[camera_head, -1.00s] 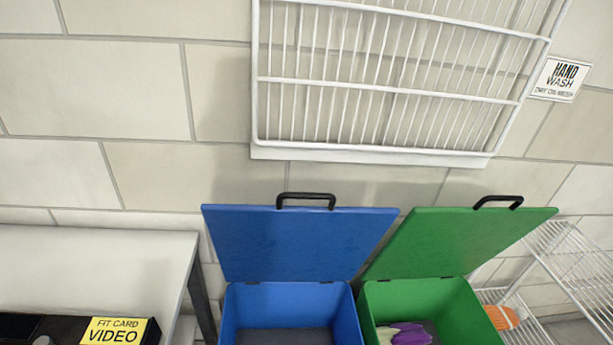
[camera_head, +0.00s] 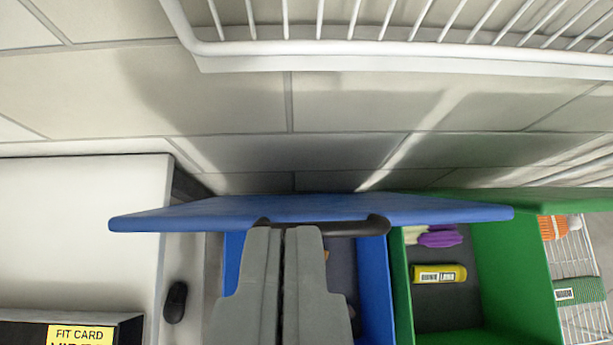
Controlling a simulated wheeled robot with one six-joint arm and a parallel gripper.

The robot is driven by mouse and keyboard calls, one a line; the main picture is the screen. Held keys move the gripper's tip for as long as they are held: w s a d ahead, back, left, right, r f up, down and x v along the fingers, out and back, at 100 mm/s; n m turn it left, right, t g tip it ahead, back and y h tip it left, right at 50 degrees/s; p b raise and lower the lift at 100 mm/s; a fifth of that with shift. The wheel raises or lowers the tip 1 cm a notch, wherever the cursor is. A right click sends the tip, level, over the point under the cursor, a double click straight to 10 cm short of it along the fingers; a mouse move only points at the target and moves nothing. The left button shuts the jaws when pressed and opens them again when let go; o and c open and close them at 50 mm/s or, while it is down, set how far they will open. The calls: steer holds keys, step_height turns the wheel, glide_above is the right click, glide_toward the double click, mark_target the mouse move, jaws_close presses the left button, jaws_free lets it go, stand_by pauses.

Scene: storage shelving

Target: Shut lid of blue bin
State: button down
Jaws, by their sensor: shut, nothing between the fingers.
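The blue bin (camera_head: 376,285) stands low in the middle, its mouth uncovered and its inside partly hidden behind my gripper. Its blue lid (camera_head: 310,207) is raised and seen nearly edge-on, running across the picture above the bin. A black handle (camera_head: 350,228) sits on the lid's near edge. My gripper (camera_head: 284,232) is shut and empty, its grey fingertips overlapping the left part of the handle in the picture. I cannot tell whether they touch the handle or the lid.
An open green bin (camera_head: 545,300) stands close at the right with a yellow tube (camera_head: 438,274) and a purple item (camera_head: 440,236) inside. Its lid (camera_head: 560,200) is raised. A white table (camera_head: 80,235) is at the left. A wire rack (camera_head: 420,50) hangs above.

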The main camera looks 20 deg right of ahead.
steer(key=shift+w+d+f, duration=0.15)
steer(key=shift+w+f, duration=0.4)
steer(key=shift+f, duration=0.9)
steer(key=shift+w+d+f, duration=0.15)
steer(key=shift+w+f, duration=0.35)
steer(key=shift+f, duration=0.9)
steer(key=shift+w+d+f, duration=0.15)
steer(key=shift+w+f, duration=0.4)
steer(key=shift+f, duration=0.9)
